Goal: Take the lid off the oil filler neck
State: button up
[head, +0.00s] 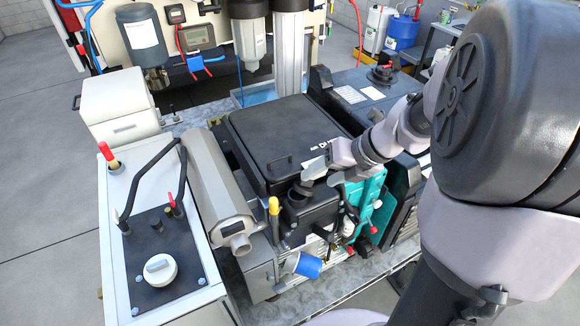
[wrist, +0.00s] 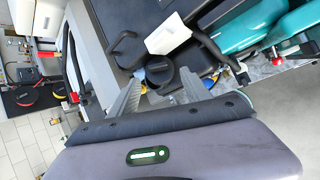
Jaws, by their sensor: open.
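The oil filler lid (wrist: 160,70) is a round black cap with faint lettering, seen from above in the wrist view. In the head view the black lid (head: 300,193) sits at the front of the engine, on the filler neck, which is mostly hidden under it. My gripper (head: 314,172) is just above and beside the lid there. In the wrist view my gripper (wrist: 160,88) is open, with its two grey fingers apart on either side of the lid's near edge. I see no contact, and nothing is between the fingers. The exact height over the lid is unclear.
A yellow-topped handle (head: 274,206) stands left of the lid. A grey cylinder (head: 218,195) lies further left, and a large black cover (head: 288,140) is behind. Teal parts (head: 366,205) are close on the right. Open floor lies at left.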

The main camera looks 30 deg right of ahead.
aim_at(308, 182)
jog(key=x, duration=0.2)
jog(key=b+x, duration=0.1)
jog(key=x, duration=0.2)
jog(key=shift+w+r, duration=0.1)
jog(key=shift+w, duration=0.15)
jog(key=shift+s+r, duration=0.1)
jog(key=shift+s, duration=0.05)
jog(key=shift+c, duration=0.4)
